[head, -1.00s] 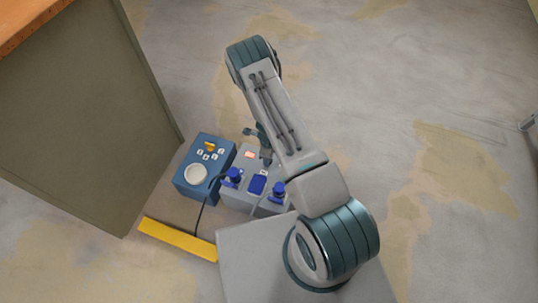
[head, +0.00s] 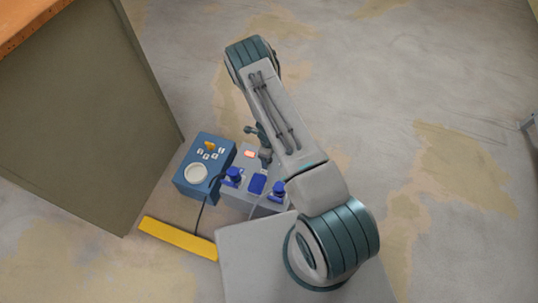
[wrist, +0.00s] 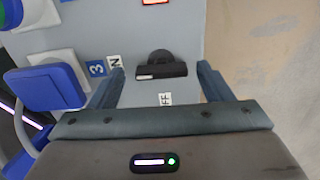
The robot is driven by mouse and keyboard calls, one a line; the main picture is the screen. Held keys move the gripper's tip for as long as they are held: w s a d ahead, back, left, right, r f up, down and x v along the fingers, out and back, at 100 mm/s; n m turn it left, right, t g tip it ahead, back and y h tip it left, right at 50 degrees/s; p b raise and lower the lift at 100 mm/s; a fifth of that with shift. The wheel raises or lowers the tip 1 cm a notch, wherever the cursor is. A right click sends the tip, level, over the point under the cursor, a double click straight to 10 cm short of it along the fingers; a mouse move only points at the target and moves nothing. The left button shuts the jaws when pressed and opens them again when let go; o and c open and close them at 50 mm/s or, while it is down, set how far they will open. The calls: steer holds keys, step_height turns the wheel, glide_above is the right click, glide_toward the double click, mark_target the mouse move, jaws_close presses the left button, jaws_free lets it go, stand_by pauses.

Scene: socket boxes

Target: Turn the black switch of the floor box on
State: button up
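The black switch (wrist: 165,70) is on the grey floor box (wrist: 185,20). In the wrist view it is a black knob with a white mark on its left part. My gripper (wrist: 162,70) is open, with one finger on each side of the switch and a visible gap to each. In the head view the grey floor box (head: 235,190) stands beneath my arm, and the switch is hidden there.
Blue plugs (head: 233,175) with cables sit in the floor box, beside a blue lid (head: 257,184). A lit orange switch (head: 249,154) is near its far edge. A blue box (head: 190,178) stands left, a yellow bar (head: 177,239) in front, a cabinet (head: 80,120) further left.

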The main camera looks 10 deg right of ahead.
step_height(320, 180, up, 14)
steer(key=p, duration=0.4)
steer(key=shift+p, duration=0.3)
steer(key=s+a+r+n+y+p, duration=0.15)
steer(key=r+n+p, duration=0.25)
steer(key=r, duration=0.8)
steer(key=a+r+n+t+p, duration=0.1)
steer(key=a+r+n+p, duration=0.15)
steer(key=r, duration=1.05)
steer(key=s+a+r+n+y+p, duration=0.1)
steer(key=r+n+p, duration=0.4)
steer(key=r, duration=0.7)
steer(key=s+d+r+n+p, duration=0.1)
steer(key=s+r+n+p, duration=0.3)
steer(key=r, duration=0.6)
steer(key=s+d+r+n+t+h+p, duration=0.1)
steer(key=s+r+n+p, duration=0.3)
steer(key=s+r, duration=0.4)
steer(key=s+d+r+n+h+p, duration=0.1)
steer(key=s+d+r+n+p, duration=0.2)
steer(key=r, duration=0.8)
steer(key=s+n+p, duration=0.1)
steer(key=s+n, duration=0.1)
steer(key=s, duration=0.1)
steer(key=shift+s+d+r+t, duration=0.2)
steer(key=shift+s+r+t, duration=0.1)
steer(key=shift+t, duration=0.1)
steer(key=shift+h, duration=0.25)
